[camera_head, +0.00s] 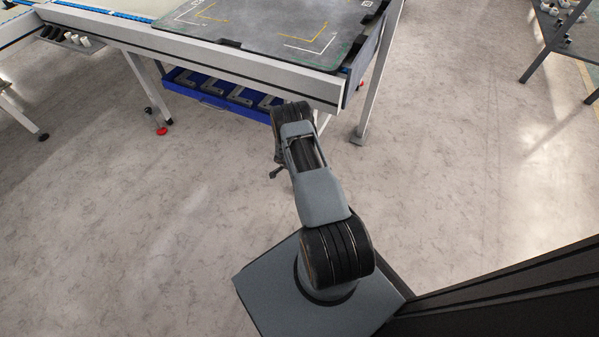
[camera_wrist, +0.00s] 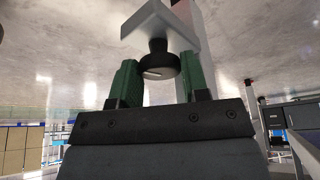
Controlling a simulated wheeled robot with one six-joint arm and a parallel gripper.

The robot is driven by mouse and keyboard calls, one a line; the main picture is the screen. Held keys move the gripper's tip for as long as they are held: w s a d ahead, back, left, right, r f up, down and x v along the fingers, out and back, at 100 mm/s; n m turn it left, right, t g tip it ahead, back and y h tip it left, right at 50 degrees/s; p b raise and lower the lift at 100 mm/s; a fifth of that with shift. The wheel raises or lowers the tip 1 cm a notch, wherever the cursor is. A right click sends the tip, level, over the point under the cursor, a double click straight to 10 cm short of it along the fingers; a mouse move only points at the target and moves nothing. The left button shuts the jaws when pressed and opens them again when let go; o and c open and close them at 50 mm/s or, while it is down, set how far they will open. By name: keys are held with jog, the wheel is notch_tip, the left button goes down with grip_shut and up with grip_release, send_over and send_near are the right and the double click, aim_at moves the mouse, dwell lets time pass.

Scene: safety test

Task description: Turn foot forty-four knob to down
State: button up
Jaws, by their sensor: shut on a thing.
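In the wrist view a black round knob (camera_wrist: 159,71) with a short pale mark on its face sits at the end of a light grey bracket (camera_wrist: 155,20). No number is legible on it. My gripper (camera_wrist: 158,64) has its two green fingers on either side of the knob and is shut on it. The pale mark on the knob looks nearly level in this picture. In the head view my arm hides the fingers and the knob.
A work table with a dark mat (camera_head: 265,30) and a blue tray (camera_head: 225,93) below stands ahead of my arm. Open floor (camera_head: 110,230) lies at left.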

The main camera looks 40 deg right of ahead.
jog(key=shift+d+m+g+b, duration=0.1)
jog(key=shift+m+g+b, duration=0.35)
jog(key=shift+m, duration=0.75)
jog(key=o, duration=0.9)
jog(key=shift+w+r, duration=0.1)
jog(key=shift+r, duration=0.05)
jog(key=p+v, duration=0.5)
jog(key=v, duration=0.8)
jog(key=shift+r+p, duration=0.25)
jog(key=shift+p, duration=0.1)
jog(key=shift+w+r, duration=0.1)
